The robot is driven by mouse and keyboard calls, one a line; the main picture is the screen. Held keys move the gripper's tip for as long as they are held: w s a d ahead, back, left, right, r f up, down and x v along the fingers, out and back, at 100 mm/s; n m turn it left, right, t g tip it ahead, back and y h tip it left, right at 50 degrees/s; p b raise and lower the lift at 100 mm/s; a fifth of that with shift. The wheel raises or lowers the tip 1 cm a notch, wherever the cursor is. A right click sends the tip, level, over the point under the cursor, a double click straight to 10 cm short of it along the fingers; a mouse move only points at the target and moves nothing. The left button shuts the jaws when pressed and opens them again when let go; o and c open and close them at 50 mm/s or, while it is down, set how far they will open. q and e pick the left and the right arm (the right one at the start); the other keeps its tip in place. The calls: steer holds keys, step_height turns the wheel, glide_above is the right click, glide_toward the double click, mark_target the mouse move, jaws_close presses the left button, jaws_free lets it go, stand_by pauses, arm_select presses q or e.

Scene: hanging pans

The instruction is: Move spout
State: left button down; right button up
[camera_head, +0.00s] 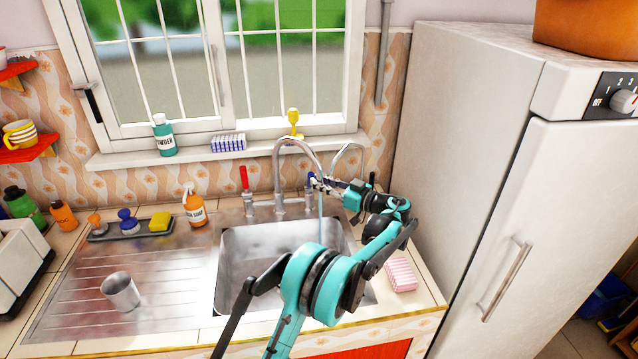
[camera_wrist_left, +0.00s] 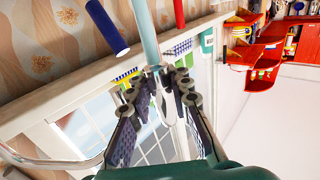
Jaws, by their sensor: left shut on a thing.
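The metal spout (camera_head: 278,165) rises behind the sink and arches over to the right, its tip above the basin. My left gripper (camera_head: 316,182) is at the tip end of the spout and shut on it; the fingers hide the exact contact. In the left wrist view the fingers of my left gripper (camera_wrist_left: 161,80) are closed together around the tip. A thin pale-blue stream (camera_head: 321,230) runs down from there into the sink (camera_head: 262,240). It shows wide in the wrist view (camera_wrist_left: 144,32). My right gripper is not in view.
A red tap handle (camera_head: 244,177) stands left of the spout, and a blue tap handle (camera_head: 309,186) is close to my gripper. A second curved pipe (camera_head: 347,148) shows behind my wrist. A fridge (camera_head: 545,215) bounds the right side.

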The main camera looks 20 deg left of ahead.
arm_select(q)
steer(key=shift+d, duration=0.1)
steer(key=c, duration=1.4)
jaws_free()
steer(key=shift+o, duration=0.2)
steer(key=v, duration=0.8)
